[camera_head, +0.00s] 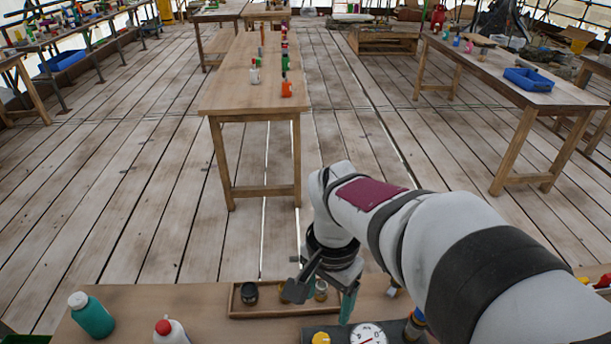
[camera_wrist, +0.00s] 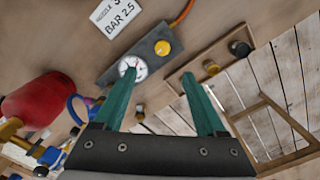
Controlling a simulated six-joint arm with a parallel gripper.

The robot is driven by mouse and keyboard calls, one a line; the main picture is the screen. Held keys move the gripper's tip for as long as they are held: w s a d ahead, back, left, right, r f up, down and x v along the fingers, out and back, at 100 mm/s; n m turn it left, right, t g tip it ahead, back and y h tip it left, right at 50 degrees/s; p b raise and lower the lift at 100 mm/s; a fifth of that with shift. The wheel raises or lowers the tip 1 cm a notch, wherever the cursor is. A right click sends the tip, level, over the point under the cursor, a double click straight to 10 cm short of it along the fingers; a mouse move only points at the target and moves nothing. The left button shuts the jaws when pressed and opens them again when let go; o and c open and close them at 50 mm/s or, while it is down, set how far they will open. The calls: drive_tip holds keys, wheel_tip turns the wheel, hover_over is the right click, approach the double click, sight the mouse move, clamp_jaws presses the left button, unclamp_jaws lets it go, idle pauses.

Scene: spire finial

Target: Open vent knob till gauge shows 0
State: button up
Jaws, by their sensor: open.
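A grey panel box holds a yellow knob (camera_head: 321,338) and a round white gauge (camera_head: 368,335), cut by the bottom edge of the head view. In the head view, my gripper (camera_head: 324,292) is above the bench, behind the box and close to a wooden tray.
The wooden tray (camera_head: 236,302) holds small jars. A white plate reading "BAR 2.5" (camera_wrist: 118,17) lies by the box, with an orange hose (camera_wrist: 182,13) nearby. A red tank (camera_wrist: 38,100) and blue valve parts stand left. A teal bottle (camera_head: 91,315) and white bottle (camera_head: 170,332) stand left.

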sight(322, 340)
drive_tip(key=f, duration=1.6)
drive_tip(key=shift+w, duration=0.4)
clamp_jaws()
